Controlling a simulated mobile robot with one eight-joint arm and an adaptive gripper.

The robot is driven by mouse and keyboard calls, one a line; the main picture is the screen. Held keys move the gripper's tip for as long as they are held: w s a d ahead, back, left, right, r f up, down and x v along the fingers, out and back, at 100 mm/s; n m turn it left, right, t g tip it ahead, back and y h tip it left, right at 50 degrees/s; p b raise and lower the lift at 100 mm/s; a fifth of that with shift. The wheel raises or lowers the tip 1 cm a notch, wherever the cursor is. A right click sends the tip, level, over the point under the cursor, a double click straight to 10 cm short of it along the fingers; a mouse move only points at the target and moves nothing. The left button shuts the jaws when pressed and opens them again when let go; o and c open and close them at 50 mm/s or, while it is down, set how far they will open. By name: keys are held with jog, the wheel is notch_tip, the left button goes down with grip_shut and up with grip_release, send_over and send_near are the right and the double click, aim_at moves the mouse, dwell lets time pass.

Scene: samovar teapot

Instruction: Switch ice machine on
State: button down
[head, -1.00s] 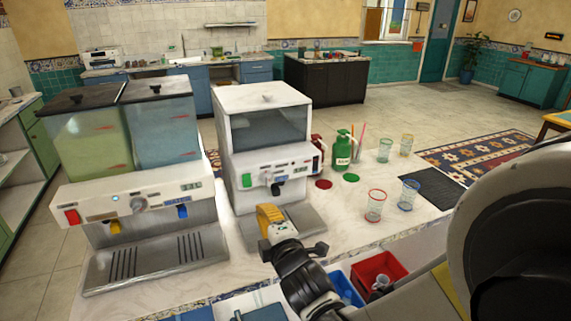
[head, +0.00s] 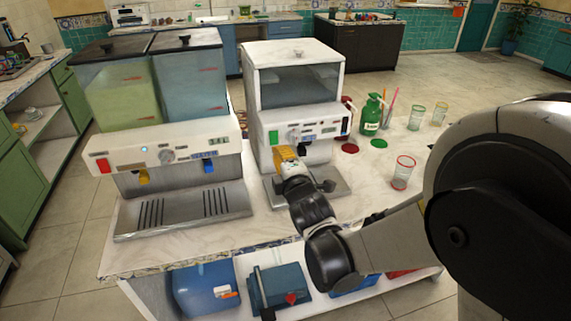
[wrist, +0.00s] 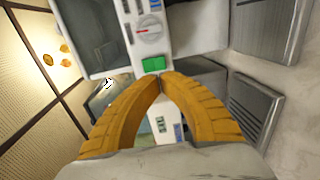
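The ice machine appears to be the white machine (head: 292,95) with a dark clear hopper, standing right of the double drink dispenser. Its front has a green switch (head: 273,137) at the left of the panel, beside a dark knob. My gripper (head: 284,152) has yellow fingers in front of the panel, just below and right of the switch in the head view. In the wrist view the green switch (wrist: 153,64) lies just beyond my fingertips (wrist: 162,79), with a dial above it. The fingertips come together with nothing between them. Contact with the switch cannot be told.
The double drink dispenser (head: 160,110) stands close on the left, with its metal tray in front. A green bottle (head: 371,115) and several glasses, one red-rimmed (head: 403,172), stand on the counter at the right. A lower shelf holds a blue container (head: 208,285).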

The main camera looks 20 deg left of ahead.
aim_at(272, 142)
jog(key=b+x, duration=0.1)
jog(key=x, duration=0.5)
jog(key=shift+w+b, duration=0.1)
jog(key=shift+b, duration=0.2)
